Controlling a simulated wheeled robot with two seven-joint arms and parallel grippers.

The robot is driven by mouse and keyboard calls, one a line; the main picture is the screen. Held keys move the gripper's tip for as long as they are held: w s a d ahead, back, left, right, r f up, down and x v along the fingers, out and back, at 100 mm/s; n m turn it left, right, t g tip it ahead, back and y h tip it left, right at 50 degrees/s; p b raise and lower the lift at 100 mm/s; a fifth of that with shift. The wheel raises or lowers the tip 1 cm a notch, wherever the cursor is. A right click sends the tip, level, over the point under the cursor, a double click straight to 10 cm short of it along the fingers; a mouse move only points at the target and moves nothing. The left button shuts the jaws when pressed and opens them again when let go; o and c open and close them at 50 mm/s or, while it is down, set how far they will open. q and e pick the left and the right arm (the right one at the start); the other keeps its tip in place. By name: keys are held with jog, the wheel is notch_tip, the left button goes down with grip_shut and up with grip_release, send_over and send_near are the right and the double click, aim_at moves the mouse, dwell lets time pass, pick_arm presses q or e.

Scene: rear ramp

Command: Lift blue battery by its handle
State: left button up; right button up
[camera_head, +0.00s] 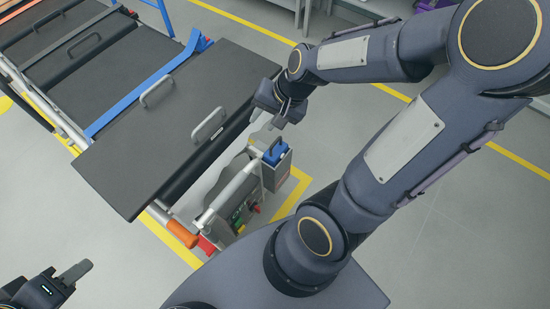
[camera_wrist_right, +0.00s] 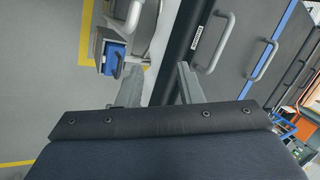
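The blue battery (camera_head: 275,155) sits upright in a grey holder at the side of the ramp unit, with a dark handle on top. In the right wrist view the blue battery (camera_wrist_right: 117,51) is at the upper left, beyond the fingers. My right gripper (camera_head: 267,121) is just above and behind the battery, apart from it. Its two fingers are spread with nothing between them in the right wrist view (camera_wrist_right: 160,76). My left gripper (camera_head: 78,271) is at the lower left, far from the battery; only one finger shows clearly.
The dark ramp panel (camera_head: 165,125) with grey handles (camera_head: 208,125) lies left of the battery. A metal tube with an orange end (camera_head: 183,234) and a mechanism (camera_head: 238,200) are below it. Yellow lines (camera_head: 295,190) mark the grey floor, which is open at lower left.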

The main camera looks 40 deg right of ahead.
aim_at(275, 142)
jog(key=w+d+f+m+h+b, duration=0.1)
jog(key=d+f+b, duration=0.1)
jog(key=f, duration=0.6)
jog(key=w+d+f+m+g+h+b, duration=0.1)
jog(key=w+d+f+m+b, duration=0.1)
jog(key=f, duration=0.6)
jog(key=w+d+f+m+b, duration=0.2)
jog(key=d+f, duration=0.1)
jog(key=f, duration=0.5)
jog(key=shift+g+h, duration=0.4)
jog(key=shift+c, duration=0.2)
grip_shut()
jog(key=shift+w, duration=0.1)
